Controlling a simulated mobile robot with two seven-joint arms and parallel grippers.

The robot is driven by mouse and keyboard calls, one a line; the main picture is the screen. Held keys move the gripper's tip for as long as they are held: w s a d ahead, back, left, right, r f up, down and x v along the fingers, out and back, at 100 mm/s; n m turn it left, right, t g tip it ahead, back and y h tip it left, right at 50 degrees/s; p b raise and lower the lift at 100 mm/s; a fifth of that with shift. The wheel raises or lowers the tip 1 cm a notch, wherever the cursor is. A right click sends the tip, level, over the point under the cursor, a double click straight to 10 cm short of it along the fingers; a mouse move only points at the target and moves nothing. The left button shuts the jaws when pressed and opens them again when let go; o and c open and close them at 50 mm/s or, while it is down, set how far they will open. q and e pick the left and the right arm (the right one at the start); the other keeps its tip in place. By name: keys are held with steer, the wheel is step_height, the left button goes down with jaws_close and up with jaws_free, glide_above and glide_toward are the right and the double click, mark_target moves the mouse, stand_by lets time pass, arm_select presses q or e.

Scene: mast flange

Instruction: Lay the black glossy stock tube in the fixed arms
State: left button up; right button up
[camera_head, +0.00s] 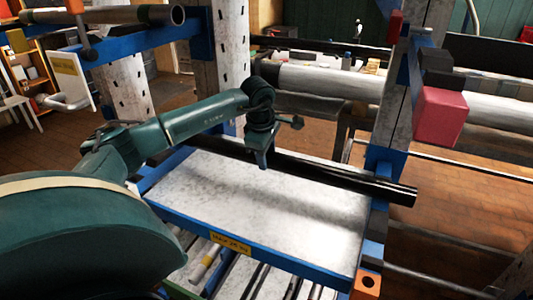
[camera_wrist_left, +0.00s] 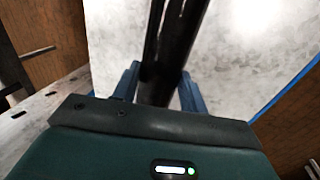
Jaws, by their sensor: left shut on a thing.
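The black glossy stock tube (camera_head: 345,179) lies crosswise over the rear part of a pale tray table (camera_head: 215,210). Its right end sticks out past the table's right edge. My left gripper (camera_head: 262,160) points down and is shut on the tube near its middle. In the left wrist view the tube (camera_wrist_left: 178,35) runs between the two blue fingers (camera_wrist_left: 160,88). I cannot tell whether it rests on the table or is just above it. Blue arms stick out from the uprights at the upper left (camera_head: 125,42) and right (camera_head: 409,75). My right gripper is not in view.
A grey tube (camera_head: 115,15) lies on the upper left arm. A pink block (camera_head: 440,117) sits by the right upright (camera_head: 395,110). Large pale pipes (camera_head: 330,80) lie behind. More tubes (camera_head: 255,280) lie below the table. The table's front surface is clear.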

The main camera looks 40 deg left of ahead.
arm_select(q)
steer(key=o, duration=1.2)
steer(key=shift+r, duration=0.1)
steer(key=shift+o, duration=1.1)
steer(key=v, duration=1.3)
steer(key=shift+p, duration=0.3)
steer(key=shift+s, duration=0.1)
